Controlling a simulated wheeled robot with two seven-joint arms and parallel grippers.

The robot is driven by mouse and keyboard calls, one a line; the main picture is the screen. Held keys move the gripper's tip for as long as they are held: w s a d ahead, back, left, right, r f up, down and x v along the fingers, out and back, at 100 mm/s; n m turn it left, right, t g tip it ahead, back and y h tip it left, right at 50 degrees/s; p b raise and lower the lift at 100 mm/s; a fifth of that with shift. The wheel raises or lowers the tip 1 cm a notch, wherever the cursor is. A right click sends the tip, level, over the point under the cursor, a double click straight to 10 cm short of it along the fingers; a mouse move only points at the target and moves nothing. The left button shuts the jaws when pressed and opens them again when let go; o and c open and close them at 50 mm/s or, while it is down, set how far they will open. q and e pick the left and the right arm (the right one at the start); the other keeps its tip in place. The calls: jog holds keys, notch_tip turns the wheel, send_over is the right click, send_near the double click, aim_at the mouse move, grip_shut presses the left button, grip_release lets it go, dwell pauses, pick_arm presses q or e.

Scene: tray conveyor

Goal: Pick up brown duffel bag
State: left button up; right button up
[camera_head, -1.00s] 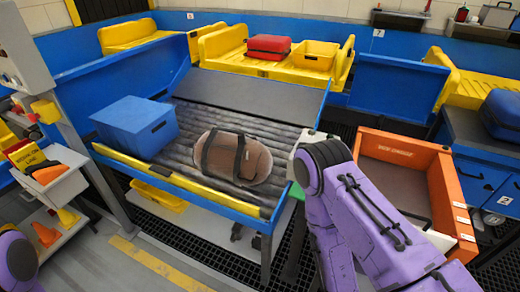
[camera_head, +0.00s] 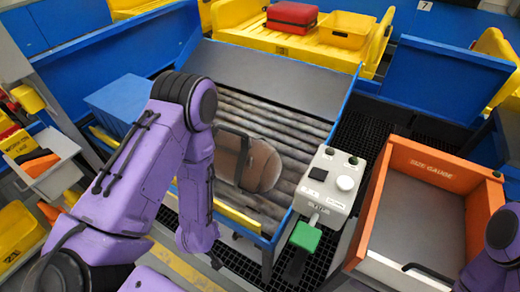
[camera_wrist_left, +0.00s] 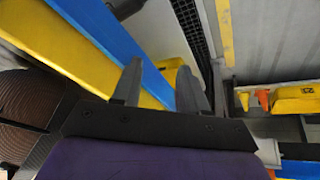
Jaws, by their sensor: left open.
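The brown duffel bag (camera_head: 262,166) lies on the grey roller conveyor (camera_head: 300,134) in the head view, its dark straps on top. My purple left arm crosses in front of it and hides its left end. The left gripper is hidden behind that arm in the head view. In the left wrist view my left gripper (camera_wrist_left: 160,84) is open with nothing between its fingers, over the conveyor's yellow and blue edge. A dark brown ribbed surface shows at its left; I cannot tell what it is. My right arm shows only at the right edge of the head view.
A control box (camera_head: 334,183) with a green pad (camera_head: 306,236) stands right of the conveyor. An orange-framed size gauge (camera_head: 398,180) is further right. A red case (camera_head: 292,17) lies behind.

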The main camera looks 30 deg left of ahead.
pick_arm(q)
jog(key=w+a+r+n+t+p, duration=0.1)
jog(key=w+a+r+n, duration=0.15)
jog(key=w+r, duration=0.65)
jog(key=n+t+h+p, duration=0.2)
jog(key=n+h+p, duration=0.1)
jog(key=n, duration=0.3)
send_near(231, 130)
jog(key=x, duration=0.6)
jog(key=shift+s, duration=0.1)
jog(key=shift+w+f+p, duration=0.2)
jog(key=shift+f+p, duration=0.15)
jog(key=shift+p, duration=0.15)
jog(key=p+x, duration=0.1)
jog(key=x, duration=0.2)
jog(key=shift+w+f, duration=0.2)
jog(key=shift+w+a+f, duration=0.1)
jog(key=shift+w+f, duration=0.2)
jog(key=shift+f, duration=0.05)
jog(key=shift+s+r, duration=0.15)
grip_shut()
pick_arm(e)
notch_tip(231, 130, up, 8)
jog(key=shift+s+f, duration=0.15)
jog(key=shift+a, duration=0.1)
